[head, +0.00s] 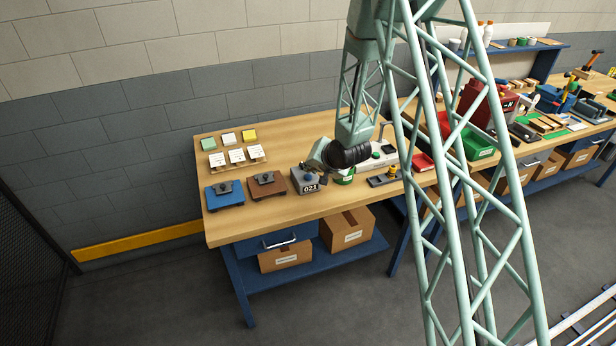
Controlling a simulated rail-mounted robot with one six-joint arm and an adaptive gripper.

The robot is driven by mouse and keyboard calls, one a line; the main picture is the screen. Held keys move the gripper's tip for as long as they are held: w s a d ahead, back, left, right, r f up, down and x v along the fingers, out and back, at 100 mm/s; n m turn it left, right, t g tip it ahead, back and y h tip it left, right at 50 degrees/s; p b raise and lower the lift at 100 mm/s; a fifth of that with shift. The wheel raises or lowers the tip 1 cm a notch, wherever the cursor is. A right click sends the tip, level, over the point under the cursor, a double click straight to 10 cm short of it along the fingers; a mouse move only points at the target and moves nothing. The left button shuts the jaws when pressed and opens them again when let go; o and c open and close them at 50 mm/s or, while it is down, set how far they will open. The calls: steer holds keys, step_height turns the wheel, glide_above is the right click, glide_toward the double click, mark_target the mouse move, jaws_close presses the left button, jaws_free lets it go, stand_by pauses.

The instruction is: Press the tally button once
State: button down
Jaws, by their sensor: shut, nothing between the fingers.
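The tally counter (308,186) is a grey box on the wooden bench top, with a dark display on its front that reads 021. My gripper (309,172) is shut and empty, and its tip is low over the top of the counter. The button is on the counter's top, but my gripper and the dark wrist hide most of it. I cannot tell whether the fingertips touch the button or hang just above it.
A brown pad (267,187) and a blue pad (225,194), each with a dark fitting, lie left of the counter. A green container (345,178) stands close at its right. The bench's front left is clear.

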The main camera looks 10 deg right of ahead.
mark_target(310, 176)
steer(key=shift+f+b, duration=1)
stand_by(2.0)
steer(key=shift+r, duration=0.2)
steer(key=shift+r+p, duration=0.4)
steer(key=shift+r, duration=0.4)
steer(key=shift+r, duration=0.15)
stand_by(0.3)
steer(key=shift+r+p, duration=1.25)
steer(key=shift+r, duration=1.1)
steer(key=shift+r, duration=0.1)
